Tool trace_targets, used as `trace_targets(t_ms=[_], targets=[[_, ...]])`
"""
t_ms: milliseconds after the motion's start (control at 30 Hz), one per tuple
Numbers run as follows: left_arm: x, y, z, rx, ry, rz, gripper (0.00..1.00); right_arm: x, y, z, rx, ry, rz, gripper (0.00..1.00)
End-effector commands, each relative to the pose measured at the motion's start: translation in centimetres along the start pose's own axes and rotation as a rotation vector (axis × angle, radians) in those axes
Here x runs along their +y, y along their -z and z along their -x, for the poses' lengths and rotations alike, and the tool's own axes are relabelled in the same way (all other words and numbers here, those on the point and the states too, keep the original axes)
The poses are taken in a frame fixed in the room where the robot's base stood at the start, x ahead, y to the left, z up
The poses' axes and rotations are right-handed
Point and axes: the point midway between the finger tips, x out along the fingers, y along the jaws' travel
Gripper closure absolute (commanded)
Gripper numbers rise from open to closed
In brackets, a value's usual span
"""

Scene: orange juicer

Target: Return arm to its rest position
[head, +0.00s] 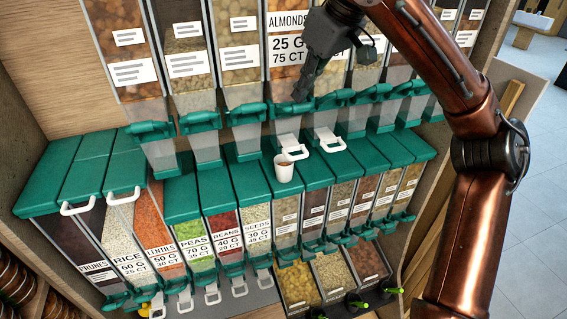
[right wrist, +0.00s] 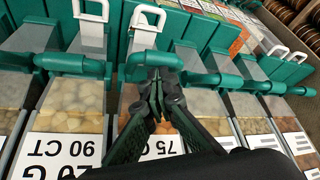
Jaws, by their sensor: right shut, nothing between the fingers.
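My right arm (head: 475,150) reaches in from the right in the head view, a copper-brown arm with a dark gripper. My right gripper (head: 303,90) is shut and empty in front of the almonds dispenser (head: 288,22), close to its green outlet valve. In the right wrist view the shut fingertips (right wrist: 156,78) are right at a green valve (right wrist: 152,60); I cannot tell whether they touch it. A small white cup (head: 284,168) with brown contents stands on the green lids below. My left gripper is not in view.
A row of clear dispensers with green valves and white handles (head: 330,139) hangs above. Below stand green-lidded bins (head: 95,160) of prunes, rice, lentils, peas, beans and seeds. Wooden shelf walls (head: 95,88) close in the sides. Open tiled floor (head: 530,240) shows at the right.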

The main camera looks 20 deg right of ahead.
Motion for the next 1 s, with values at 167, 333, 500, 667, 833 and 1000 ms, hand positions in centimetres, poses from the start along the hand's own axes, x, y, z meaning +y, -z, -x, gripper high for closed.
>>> trace_targets(t_ms=[167,333,500,667,833,1000], targets=[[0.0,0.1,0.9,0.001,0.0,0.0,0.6,0.1,0.9,1.4,0.0,0.001,0.0,1.0],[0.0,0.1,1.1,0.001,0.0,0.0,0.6,0.2,1.5,2.2,0.0,0.0,0.0,1.0],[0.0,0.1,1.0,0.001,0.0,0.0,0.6,0.3,1.5,2.3,0.0,0.0,0.0,1.0],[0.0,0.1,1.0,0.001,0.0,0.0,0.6,0.3,1.5,2.3,0.001,0.0,0.0,1.0],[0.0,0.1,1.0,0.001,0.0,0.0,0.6,0.2,1.5,2.4,0.002,0.0,0.0,1.0],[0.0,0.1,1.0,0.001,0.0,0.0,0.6,-0.2,1.4,3.5,0.005,0.001,0.001,1.0]])
